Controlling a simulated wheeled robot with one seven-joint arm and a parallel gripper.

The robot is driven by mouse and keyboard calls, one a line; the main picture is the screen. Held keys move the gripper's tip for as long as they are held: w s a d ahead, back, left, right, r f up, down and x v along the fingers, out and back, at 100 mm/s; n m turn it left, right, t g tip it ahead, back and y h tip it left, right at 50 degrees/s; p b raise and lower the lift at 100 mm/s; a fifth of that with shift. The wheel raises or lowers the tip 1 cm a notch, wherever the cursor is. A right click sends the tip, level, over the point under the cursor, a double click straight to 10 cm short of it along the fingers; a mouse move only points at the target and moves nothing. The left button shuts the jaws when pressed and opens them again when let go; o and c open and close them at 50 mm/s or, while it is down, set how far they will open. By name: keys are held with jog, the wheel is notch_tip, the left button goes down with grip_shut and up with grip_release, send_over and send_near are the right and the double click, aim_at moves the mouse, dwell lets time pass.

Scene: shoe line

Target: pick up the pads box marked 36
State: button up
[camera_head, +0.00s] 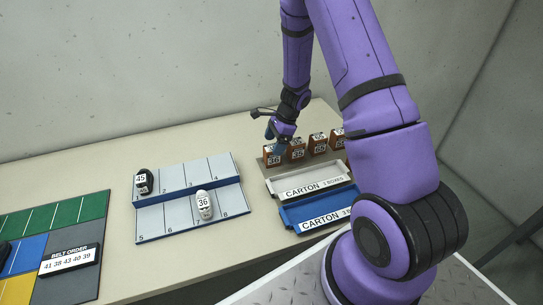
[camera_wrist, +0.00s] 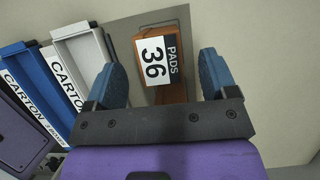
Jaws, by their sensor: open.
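The pads box marked 36 (camera_wrist: 176,92) is a small orange-brown box with a white and black label. In the wrist view it lies between the two blue fingers of my gripper (camera_wrist: 164,82), with a gap on both sides. In the head view the same box (camera_head: 273,160) is the leftmost of a row of brown boxes at the back of the table. My gripper (camera_head: 276,138) is above it, pointing down, open and empty. The head view does not show clearly how far the fingers reach down beside the box.
More brown boxes (camera_head: 297,151) stand close to the right. A white carton (camera_head: 308,184) and a blue carton (camera_head: 318,214) lie in front. A shoe rack (camera_head: 178,220) stands left, holding shoes marked 45 (camera_head: 144,182) and 36 (camera_head: 204,204). A belt order board (camera_head: 68,262) lies farther left.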

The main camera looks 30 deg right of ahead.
aim_at(272, 147)
jog(key=shift+x, duration=2.35)
jog(key=shift+d, duration=0.15)
jog(key=c, duration=1)
